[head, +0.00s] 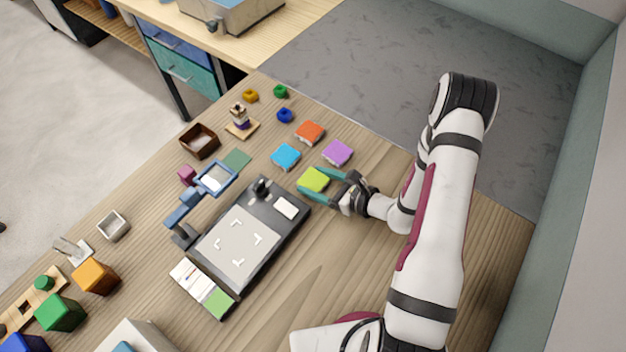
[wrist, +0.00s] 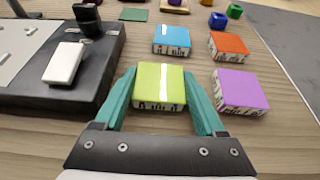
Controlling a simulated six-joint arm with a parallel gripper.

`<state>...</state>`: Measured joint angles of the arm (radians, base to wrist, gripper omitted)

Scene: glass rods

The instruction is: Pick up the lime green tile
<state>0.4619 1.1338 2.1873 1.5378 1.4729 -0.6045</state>
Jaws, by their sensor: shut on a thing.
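The lime green tile (head: 313,179) is at the right part of the wooden table in the head view. In the wrist view the lime green tile (wrist: 160,87) lies flat between the two teal fingers, with dark markings on its near side. My gripper (head: 322,181) is shut on the tile, one finger along each side; it also shows in the wrist view (wrist: 162,92). I cannot tell whether the tile touches the table or is slightly raised.
A blue tile (wrist: 172,40), an orange tile (wrist: 229,46) and a purple tile (wrist: 240,91) lie close beyond and to the right. A dark device with a grey plate (head: 240,245) and a white block (wrist: 65,63) stands to the left. The table's front right is clear.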

